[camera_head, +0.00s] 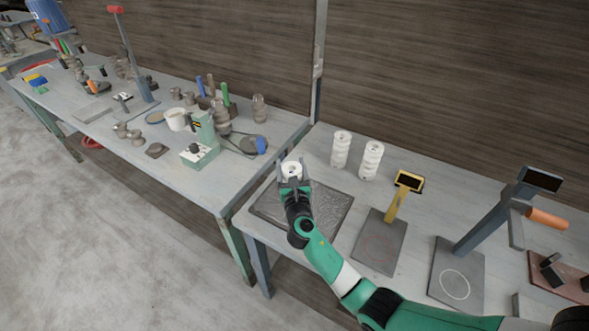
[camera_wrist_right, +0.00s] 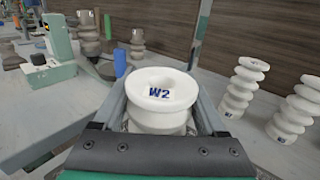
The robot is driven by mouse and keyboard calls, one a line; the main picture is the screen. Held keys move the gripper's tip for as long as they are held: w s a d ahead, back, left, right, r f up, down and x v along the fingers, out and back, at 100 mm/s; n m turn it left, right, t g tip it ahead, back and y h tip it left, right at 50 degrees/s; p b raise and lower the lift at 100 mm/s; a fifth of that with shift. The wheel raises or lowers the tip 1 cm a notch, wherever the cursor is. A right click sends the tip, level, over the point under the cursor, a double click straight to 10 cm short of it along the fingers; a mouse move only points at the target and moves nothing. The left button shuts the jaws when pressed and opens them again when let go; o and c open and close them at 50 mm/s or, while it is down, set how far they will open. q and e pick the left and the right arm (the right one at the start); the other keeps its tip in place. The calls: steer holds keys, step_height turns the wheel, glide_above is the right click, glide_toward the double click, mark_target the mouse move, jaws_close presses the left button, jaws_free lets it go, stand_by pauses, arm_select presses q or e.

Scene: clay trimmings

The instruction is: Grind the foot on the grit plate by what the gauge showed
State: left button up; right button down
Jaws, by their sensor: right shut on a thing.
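A white ribbed piece marked W2 (camera_wrist_right: 160,92) is held upright between the fingers of my right gripper (camera_head: 293,183). In the head view the white piece (camera_head: 292,168) stands over the dark grit plate (camera_head: 330,215), at its back left part. Whether its foot touches the plate is hidden by my gripper. A yellow gauge with a dark display (camera_head: 409,181) stands on a grey base marked with a red circle, right of the plate. A larger grey stand with a display (camera_head: 541,179) is further right. Both displays look dark, with no reading visible. My left gripper is not in view.
Two white ribbed pieces (camera_head: 341,150) (camera_head: 372,161) stand behind the plate. A brown tray with a dark block (camera_head: 562,278) lies at the right edge. A second bench at left carries a green box device (camera_head: 199,154) and several grey ribbed pieces. A gap separates the benches.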

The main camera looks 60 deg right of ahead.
steer(key=shift+w+a+r+b, duration=0.1)
steer(key=shift+w+b, duration=0.2)
steer(key=shift+w, duration=0.5)
steer(key=shift+s+r, duration=0.1)
steer(key=shift+s+p, duration=0.5)
steer(key=shift+p, duration=0.15)
steer(key=shift+s+p, duration=0.45)
steer(key=shift+s, duration=0.35)
steer(key=shift+s+p, duration=0.55)
steer(key=shift+s, duration=0.2)
steer(key=shift+s+f, duration=0.25)
steer(key=shift+s, duration=0.35)
steer(key=shift+d+p, duration=0.2)
steer(key=shift+p, duration=0.1)
